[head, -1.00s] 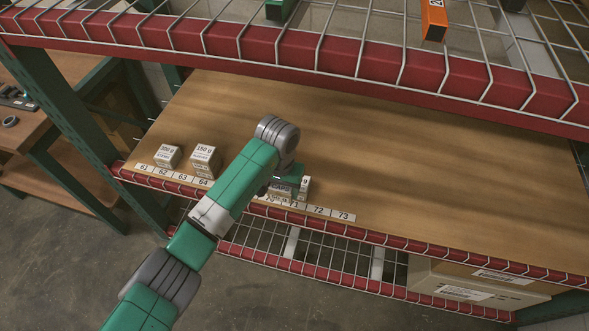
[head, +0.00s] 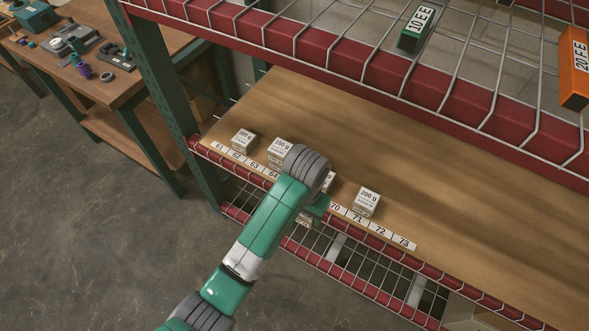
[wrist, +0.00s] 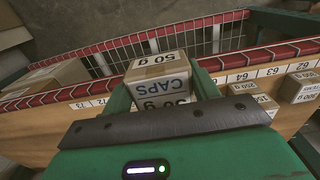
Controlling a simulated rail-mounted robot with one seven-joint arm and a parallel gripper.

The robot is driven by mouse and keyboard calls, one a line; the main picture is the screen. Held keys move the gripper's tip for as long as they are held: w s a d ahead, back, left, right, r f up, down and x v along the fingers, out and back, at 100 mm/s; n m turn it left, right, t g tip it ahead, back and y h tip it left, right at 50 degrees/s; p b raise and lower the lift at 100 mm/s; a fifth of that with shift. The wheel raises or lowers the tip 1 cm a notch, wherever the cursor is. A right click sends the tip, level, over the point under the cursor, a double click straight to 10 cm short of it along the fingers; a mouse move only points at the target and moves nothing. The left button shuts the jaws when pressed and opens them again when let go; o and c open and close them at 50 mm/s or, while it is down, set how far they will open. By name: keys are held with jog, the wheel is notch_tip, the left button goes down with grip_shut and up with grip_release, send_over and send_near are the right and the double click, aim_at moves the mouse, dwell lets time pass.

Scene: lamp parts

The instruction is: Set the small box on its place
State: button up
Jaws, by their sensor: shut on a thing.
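My gripper (wrist: 162,100) is shut on a small cardboard box (wrist: 158,72) with a white label reading "50 g CAPS", which sits between the two fingers in the wrist view. In the head view my gripper (head: 314,210) is at the shelf's front edge, left of label 70. A bit of the held box (head: 304,220) shows under it, and my arm hides the rest. A numbered label strip (head: 357,218) runs along the front edge. Labels between about 64 and 70 are hidden by my arm.
A box marked 200 g (head: 367,202) stands behind labels 71 and 72. Another box (head: 329,182) is mostly hidden behind my arm. The wooden shelf (head: 440,210) is clear at right; a wire shelf hangs above.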

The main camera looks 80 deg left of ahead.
jog(key=shift+s, duration=0.2)
jog(key=b, duration=0.7)
send_over(329, 181)
jog(key=s, duration=0.3)
jog(key=shift+w+a+f, duration=0.15)
jog(key=shift+a+f, duration=0.05)
jog(key=shift+f, duration=0.7)
jog(key=shift+w+a+r, duration=0.1)
jog(key=shift+w+a, duration=0.15)
jog(key=shift+a, duration=0.1)
jog(key=shift+f+b, duration=0.85)
jog(key=shift+f, duration=0.9)
jog(key=shift+f, duration=0.15)
jog(key=o, duration=1)
jog(key=shift+c, duration=0.2)
